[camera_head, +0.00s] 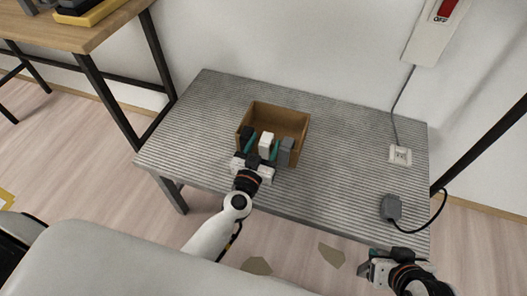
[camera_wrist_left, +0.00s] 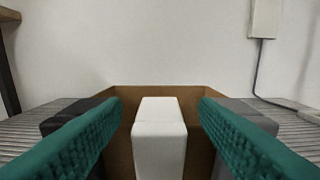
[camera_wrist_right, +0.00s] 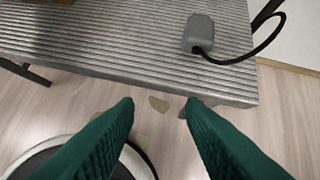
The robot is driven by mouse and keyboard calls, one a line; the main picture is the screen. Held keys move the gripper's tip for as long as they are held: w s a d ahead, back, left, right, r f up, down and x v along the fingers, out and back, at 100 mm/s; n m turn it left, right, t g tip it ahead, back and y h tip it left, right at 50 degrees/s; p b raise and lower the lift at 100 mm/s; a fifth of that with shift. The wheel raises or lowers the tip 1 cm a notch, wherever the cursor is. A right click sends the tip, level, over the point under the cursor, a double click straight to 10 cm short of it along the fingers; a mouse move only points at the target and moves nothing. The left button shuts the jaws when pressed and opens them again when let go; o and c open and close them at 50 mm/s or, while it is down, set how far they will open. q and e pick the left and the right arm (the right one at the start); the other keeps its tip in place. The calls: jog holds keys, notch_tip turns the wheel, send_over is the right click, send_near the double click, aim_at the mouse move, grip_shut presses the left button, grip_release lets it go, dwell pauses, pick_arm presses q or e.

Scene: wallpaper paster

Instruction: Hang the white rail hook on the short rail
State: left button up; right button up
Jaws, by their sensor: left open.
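The white rail hook (camera_head: 266,140) appears as a white block in the brown box, between a black one and a grey one. My left gripper (camera_head: 260,151) is at the near side of the box. In the left wrist view the white hook (camera_wrist_left: 160,138) stands between the two teal fingers (camera_wrist_left: 160,105), with a gap on each side. The left gripper is open. My right gripper (camera_head: 369,262) is off the table's near right corner; the right wrist view shows its fingers (camera_wrist_right: 158,103) apart and empty. I cannot make out the short rail in any view.
The open brown box (camera_head: 284,117) stands on the ribbed grey table (camera_head: 345,150). A black block (camera_head: 246,136) and a grey block (camera_head: 286,150) flank the hook. The table's middle right is clear.

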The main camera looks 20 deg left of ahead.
pick_arm(q)
jog(key=c, duration=1)
jog(key=shift+c, duration=0.2)
